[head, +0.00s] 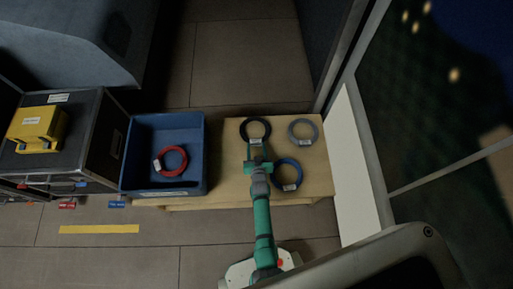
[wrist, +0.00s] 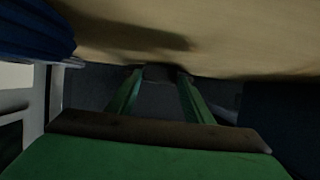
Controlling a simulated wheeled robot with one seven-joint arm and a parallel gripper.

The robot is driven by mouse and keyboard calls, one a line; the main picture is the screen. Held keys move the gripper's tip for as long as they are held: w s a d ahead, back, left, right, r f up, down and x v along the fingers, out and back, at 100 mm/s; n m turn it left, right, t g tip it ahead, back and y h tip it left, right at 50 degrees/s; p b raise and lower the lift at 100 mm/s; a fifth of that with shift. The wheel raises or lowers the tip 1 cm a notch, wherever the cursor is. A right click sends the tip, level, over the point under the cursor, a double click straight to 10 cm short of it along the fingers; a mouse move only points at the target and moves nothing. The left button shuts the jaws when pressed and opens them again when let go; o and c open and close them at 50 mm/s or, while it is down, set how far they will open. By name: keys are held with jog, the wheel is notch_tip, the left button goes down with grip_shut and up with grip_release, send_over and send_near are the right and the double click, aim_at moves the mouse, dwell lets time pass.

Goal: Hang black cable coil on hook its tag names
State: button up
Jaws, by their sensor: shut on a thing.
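The black cable coil (head: 255,121) lies at the far left part of the wooden table, with a white tag (head: 256,141) on its near side; I cannot read the tag. My gripper (head: 257,152) reaches over the table to the coil's near edge. Its green fingers (wrist: 157,90) also show in the wrist view, shut on a small dark part between their tips, which fits the coil's near edge. The rest of the coil is not clear in the wrist view.
A grey coil (head: 291,129) and a blue coil (head: 299,171) lie on the wooden table (head: 226,185), right of the black one. A blue crate (head: 198,160) holding a red coil (head: 184,158) stands left. A yellow case (head: 60,128) sits on the dark case (head: 100,150). A wall and window bound the right.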

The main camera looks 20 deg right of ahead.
jog(key=o, duration=1.5)
jog(key=shift+f, duration=0.1)
jog(key=shift+s+f, duration=0.1)
jog(key=shift+s, duration=0.05)
jog(key=shift+s+r, duration=0.25)
jog(key=shift+s, duration=0.3)
jog(key=v, duration=0.9)
jog(key=shift+s+f, duration=0.1)
jog(key=shift+s, duration=0.2)
jog(key=s+a+r+n+y, duration=0.1)
jog(key=s+a+r, duration=0.4)
jog(key=s+r, duration=0.3)
jog(key=s+a+r+n+t+y, duration=0.1)
jog(key=s+a+r, duration=0.3)
jog(key=s+r, duration=0.5)
jog(key=s+a+r+n+t+y, duration=0.1)
jog(key=s+a+r, duration=0.4)
jog(key=r, duration=1.2)
jog(key=shift+s+a+y, duration=0.15)
jog(key=shift+s, duration=0.7)
jog(key=shift+s+a+y, duration=0.15)
jog(key=shift+s, duration=0.7)
